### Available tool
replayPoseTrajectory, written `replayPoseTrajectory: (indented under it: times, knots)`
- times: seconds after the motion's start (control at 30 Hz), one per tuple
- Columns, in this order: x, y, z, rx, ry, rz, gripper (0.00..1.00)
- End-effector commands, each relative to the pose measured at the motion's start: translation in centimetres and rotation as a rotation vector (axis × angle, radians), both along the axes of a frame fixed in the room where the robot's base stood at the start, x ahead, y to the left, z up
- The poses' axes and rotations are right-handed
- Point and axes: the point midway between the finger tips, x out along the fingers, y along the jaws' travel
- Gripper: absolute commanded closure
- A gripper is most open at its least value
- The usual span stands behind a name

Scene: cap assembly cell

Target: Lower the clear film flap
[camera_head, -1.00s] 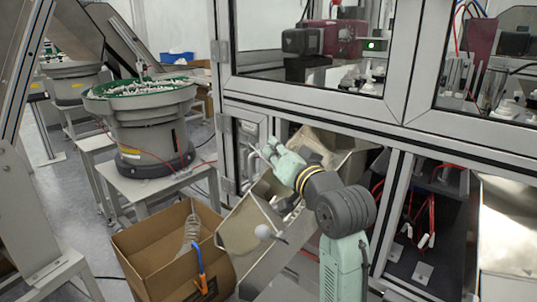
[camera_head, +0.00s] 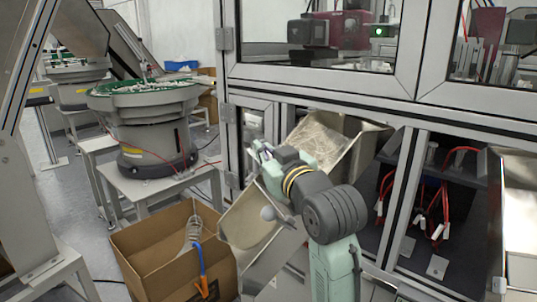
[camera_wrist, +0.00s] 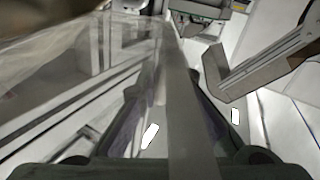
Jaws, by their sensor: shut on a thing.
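The clear film flap (camera_head: 319,142) shows as a creased, see-through sheet at the upper mouth of the metal chute (camera_head: 350,160). In the wrist view the film (camera_wrist: 75,60) is a blurred transparent sheet across the upper left, with frame bars visible through it. My gripper (camera_head: 258,152) is at the left of the chute mouth, beside the cabinet frame. In the wrist view my gripper (camera_wrist: 180,95) is shut on the film's edge, seen as a grey strip running between the dark fingers. The exact grip on the film is partly hidden by the arm.
An open cardboard box (camera_head: 165,265) stands below the chute's lower tray (camera_head: 250,228). The cabinet frame (camera_head: 330,90) borders the opening above and to the left. Red cables (camera_head: 430,205) hang in the bay at right. A bowl feeder (camera_head: 148,120) stands at left.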

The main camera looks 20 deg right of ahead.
Motion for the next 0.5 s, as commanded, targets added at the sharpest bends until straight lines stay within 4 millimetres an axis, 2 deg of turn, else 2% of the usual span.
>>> replayPoseTrajectory:
  times: [0.5]
  knots:
    - [-0.02, 0.14, -0.17, -0.033, -0.007, 0.0, 1.0]
